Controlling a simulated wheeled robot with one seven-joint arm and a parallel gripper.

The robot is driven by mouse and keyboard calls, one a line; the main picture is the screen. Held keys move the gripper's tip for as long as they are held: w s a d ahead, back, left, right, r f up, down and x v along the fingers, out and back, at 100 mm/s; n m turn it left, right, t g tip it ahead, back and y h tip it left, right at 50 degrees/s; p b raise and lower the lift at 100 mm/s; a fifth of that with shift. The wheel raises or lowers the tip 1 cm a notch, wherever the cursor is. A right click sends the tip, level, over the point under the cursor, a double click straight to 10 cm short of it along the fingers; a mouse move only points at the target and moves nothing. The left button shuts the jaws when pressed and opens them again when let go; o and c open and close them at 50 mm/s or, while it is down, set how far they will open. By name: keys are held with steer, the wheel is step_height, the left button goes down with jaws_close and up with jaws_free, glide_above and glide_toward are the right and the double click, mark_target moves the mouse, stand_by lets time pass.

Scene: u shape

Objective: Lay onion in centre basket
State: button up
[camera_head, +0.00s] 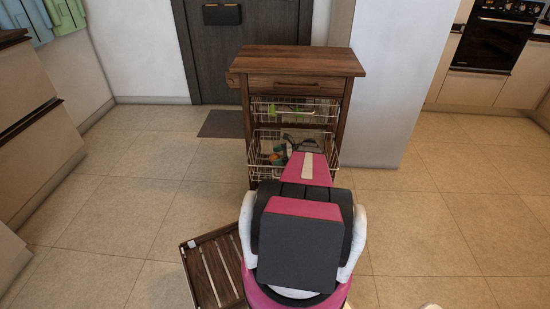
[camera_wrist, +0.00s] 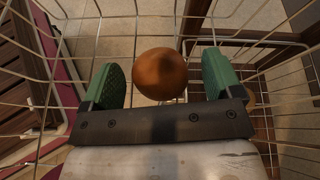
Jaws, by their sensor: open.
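The onion (camera_wrist: 160,72) is round and orange-brown, and lies between my gripper's two green fingers in the wrist view. Clear gaps show on both sides of it, so the open gripper (camera_wrist: 164,82) is around it without pinching it. Wire basket walls (camera_wrist: 262,40) surround the onion and fingers. In the head view, my gripper (camera_head: 283,152) is at the cart's centre basket (camera_head: 327,137), below the upper basket. My arm hides much of this basket. A small orange patch shows at its left side.
The wooden cart (camera_head: 300,60) has an upper wire basket (camera_head: 300,116) with green items close above my gripper. A slatted wooden piece (camera_head: 215,270) stands at lower left. A white wall column (camera_head: 388,85) is right of the cart. Open tiled floor lies left and right.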

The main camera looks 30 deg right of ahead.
steer(key=v, duration=0.6)
